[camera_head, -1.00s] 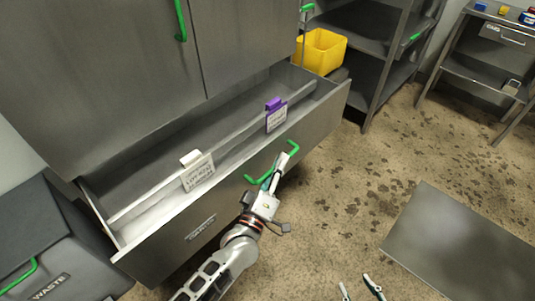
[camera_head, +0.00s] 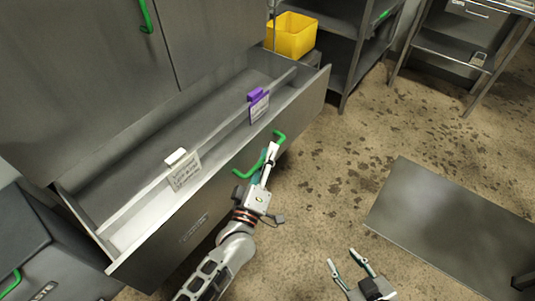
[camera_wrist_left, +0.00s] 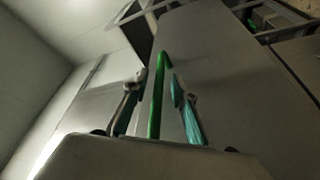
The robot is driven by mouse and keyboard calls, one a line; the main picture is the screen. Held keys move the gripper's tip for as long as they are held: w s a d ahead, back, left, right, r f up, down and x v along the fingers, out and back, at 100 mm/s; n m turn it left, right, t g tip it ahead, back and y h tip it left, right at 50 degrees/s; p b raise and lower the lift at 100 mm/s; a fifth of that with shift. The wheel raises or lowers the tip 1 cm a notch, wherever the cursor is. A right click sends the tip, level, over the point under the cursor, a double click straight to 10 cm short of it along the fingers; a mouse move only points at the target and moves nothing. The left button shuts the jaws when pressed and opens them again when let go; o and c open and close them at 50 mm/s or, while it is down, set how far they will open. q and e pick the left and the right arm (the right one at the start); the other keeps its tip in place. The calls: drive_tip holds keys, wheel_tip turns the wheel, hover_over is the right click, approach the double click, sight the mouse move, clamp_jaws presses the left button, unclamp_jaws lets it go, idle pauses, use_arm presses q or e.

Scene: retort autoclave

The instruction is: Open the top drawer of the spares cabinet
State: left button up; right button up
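The spares cabinet's large grey drawer (camera_head: 225,192) stands open, its inside visible in the head view. A purple tag (camera_head: 257,94) and a white tag (camera_head: 176,156) sit on its inner divider. The drawer front has a green bar handle (camera_head: 280,135). My left gripper (camera_head: 267,160) is at that handle. In the left wrist view the handle (camera_wrist_left: 157,98) runs between the two fingers (camera_wrist_left: 157,80), with narrow gaps visible on both sides; contact is hard to judge. My right gripper (camera_head: 343,257) is open and empty above the floor at the bottom of the head view.
Cabinet doors (camera_head: 90,80) rise above the drawer. A dark bin (camera_head: 40,250) stands at lower left. A yellow box (camera_head: 291,36) sits by the shelf rack (camera_head: 345,45). A grey flat panel (camera_head: 450,225) lies at the right; speckled floor between is open.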

use_arm(q)
drive_tip(key=v, duration=1.2)
idle(0.6)
